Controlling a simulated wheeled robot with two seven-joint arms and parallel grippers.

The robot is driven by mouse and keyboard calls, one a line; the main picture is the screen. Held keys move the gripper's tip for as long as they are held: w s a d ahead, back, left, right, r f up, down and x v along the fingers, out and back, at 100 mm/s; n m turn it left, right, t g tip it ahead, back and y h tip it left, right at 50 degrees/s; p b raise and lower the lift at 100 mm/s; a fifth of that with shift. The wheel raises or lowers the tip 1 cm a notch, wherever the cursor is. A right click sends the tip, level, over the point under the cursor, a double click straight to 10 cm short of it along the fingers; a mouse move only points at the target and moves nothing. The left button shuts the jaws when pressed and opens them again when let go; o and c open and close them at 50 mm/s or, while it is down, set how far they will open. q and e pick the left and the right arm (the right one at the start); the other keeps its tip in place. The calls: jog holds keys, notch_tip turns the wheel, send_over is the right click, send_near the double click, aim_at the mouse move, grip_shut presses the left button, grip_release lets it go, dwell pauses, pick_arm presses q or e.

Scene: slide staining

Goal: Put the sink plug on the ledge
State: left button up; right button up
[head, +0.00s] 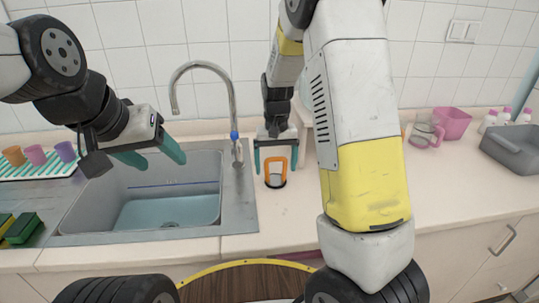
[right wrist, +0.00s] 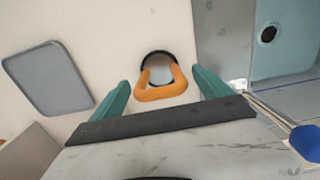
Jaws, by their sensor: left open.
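The sink plug (head: 275,180) has an orange loop handle and a dark round base. It stands on the counter right of the sink; the right wrist view also shows it (right wrist: 163,78). My right gripper (head: 276,163) points down over it, one teal finger on each side of the handle. In the right wrist view the fingers (right wrist: 160,95) are apart, with gaps to the handle. My left gripper (head: 150,156) is open and empty above the sink's back left part. I cannot tell which surface is the ledge.
The sink (head: 248,205) holds bluish water, with a tap (head: 233,110) behind it. Colored cups (head: 38,155) and sponges (head: 22,228) are at the left. A pink container (head: 452,123) and a grey tray (head: 515,150) stand at the right. A flat grey panel (right wrist: 62,78) lies near the plug.

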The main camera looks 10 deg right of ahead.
jog(key=shift+r, duration=0.1)
notch_tip(320, 180, up, 12)
jog(key=shift+f, duration=0.1)
jog(key=s+d+r+t+y, duration=0.1)
jog(key=s+r+t, duration=0.2)
jog(key=s, duration=0.8)
jog(key=s+d+r+t+y, duration=0.1)
jog(key=s+r, duration=0.4)
jog(key=s, duration=0.6)
jog(key=shift+d+n+t, duration=0.3)
jog(key=shift+d+t, duration=0.25)
jog(key=shift+t, duration=0.55)
